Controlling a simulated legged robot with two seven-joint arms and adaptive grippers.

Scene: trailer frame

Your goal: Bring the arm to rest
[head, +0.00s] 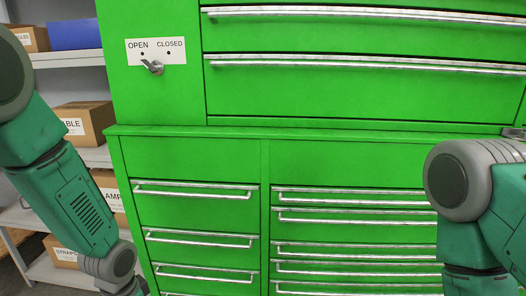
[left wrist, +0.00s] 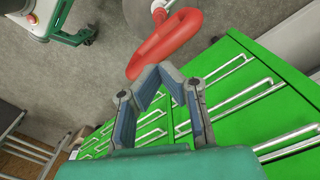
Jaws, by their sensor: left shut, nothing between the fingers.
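My left arm comes down the left side of the head view, and its gripper is below the frame there. In the left wrist view my left gripper (left wrist: 157,72) is shut and empty, with its bent grey-blue fingers forming a loop. It is in front of the green cabinet, whose drawers and silver handles show behind and to its right. My right arm shows at the right edge of the head view, in front of the cabinet's lower drawers. My right gripper is out of view.
The green cabinet (head: 195,155) fills the middle. Its small lever (head: 152,67) points toward OPEN. Shelves with cardboard boxes (head: 88,122) and a blue bin (head: 75,35) stand at left. A curved red part (left wrist: 165,45) shows beyond the left gripper, above grey floor (left wrist: 75,80).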

